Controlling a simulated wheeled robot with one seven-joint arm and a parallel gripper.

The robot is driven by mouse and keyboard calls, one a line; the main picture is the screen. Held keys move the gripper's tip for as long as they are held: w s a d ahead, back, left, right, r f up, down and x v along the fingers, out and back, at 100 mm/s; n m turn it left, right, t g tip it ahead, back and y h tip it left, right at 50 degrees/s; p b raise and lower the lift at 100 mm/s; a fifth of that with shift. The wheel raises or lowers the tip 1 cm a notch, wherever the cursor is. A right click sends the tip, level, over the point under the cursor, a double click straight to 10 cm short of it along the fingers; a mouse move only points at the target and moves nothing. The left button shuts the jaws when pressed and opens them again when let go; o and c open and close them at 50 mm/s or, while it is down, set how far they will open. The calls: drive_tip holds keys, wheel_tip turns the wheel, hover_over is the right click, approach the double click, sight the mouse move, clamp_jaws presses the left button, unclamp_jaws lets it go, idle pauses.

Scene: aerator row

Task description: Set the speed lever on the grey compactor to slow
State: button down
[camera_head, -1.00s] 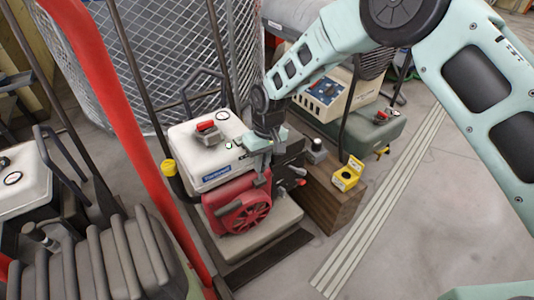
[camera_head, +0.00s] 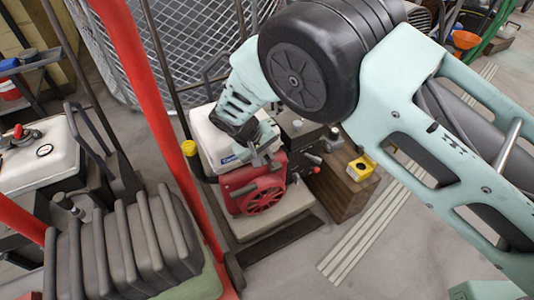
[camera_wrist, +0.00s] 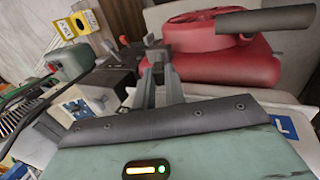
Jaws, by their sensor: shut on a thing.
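The compactor (camera_head: 207,135) in the middle has a white tank, a red engine and a pale grey base. Its red engine (camera_head: 262,197) also shows upside down in the wrist view (camera_wrist: 225,62). My gripper (camera_head: 262,160) is at the engine's upper edge, beside the tank. In the wrist view my gripper's fingers (camera_wrist: 160,72) are close together beside the red engine. They are shut on a small part that is mostly hidden, apparently the speed lever. Its slow and fast marks cannot be read.
A yellow box (camera_head: 361,168) sits on a wooden block (camera_head: 340,192) to the right. A red upright bar (camera_head: 165,120) stands in front on the left. Another white-tanked machine (camera_head: 40,160) is at the far left. Wire mesh (camera_head: 180,45) stands behind.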

idle(0.3)
drive_tip(key=c, duration=1.4)
unclamp_jaws()
drive_tip(key=shift+c, duration=0.2)
drive_tip(key=p+v, duration=0.3)
drive_tip(key=v, duration=1.4)
drive_tip(key=shift+r, duration=0.2)
drive_tip(key=shift+s, duration=0.15)
drive_tip(key=s+d+r+g+y, duration=0.3)
drive_tip(key=s+d+r+y, duration=0.1)
drive_tip(key=s+d+r, duration=0.85)
drive_tip(key=s+d, duration=1.1)
drive_tip(key=d, duration=0.2)
wheel_tip(320, 180, up, 22)
drive_tip(key=p, duration=2.3)
drive_tip(key=shift+r+n+y, duration=0.2)
drive_tip(key=shift+n+y, duration=0.1)
drive_tip(key=shift+n, duration=0.1)
